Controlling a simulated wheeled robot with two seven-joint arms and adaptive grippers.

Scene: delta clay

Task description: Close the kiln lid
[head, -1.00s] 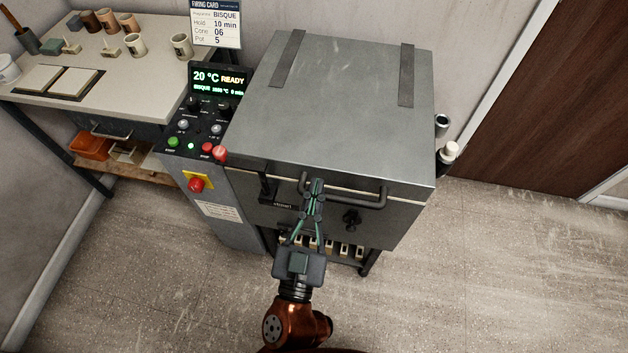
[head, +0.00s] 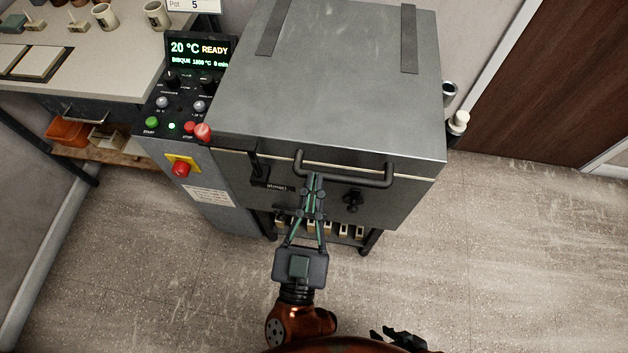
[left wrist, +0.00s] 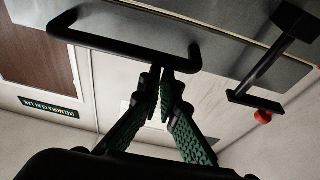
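The grey kiln lid (head: 335,75) lies flat over the kiln body (head: 410,195), with a thin pale seam along the front edge. Its black bar handle (head: 345,177) sticks out in front; the handle also shows in the left wrist view (left wrist: 120,50). My left gripper (head: 314,177) is at the left part of the handle. Its green-padded fingers come together at the tips (left wrist: 165,73), right beside the bar, with nothing seen between them. I cannot tell whether they touch the bar. My right gripper (head: 396,340) shows only as dark parts at the bottom edge.
A control panel (head: 185,105) with a lit display stands left of the kiln, with a red knob (head: 181,168) on its front. A worktable (head: 100,65) with pots is at the left. A brown door (head: 550,70) is at the right. The floor in front is clear.

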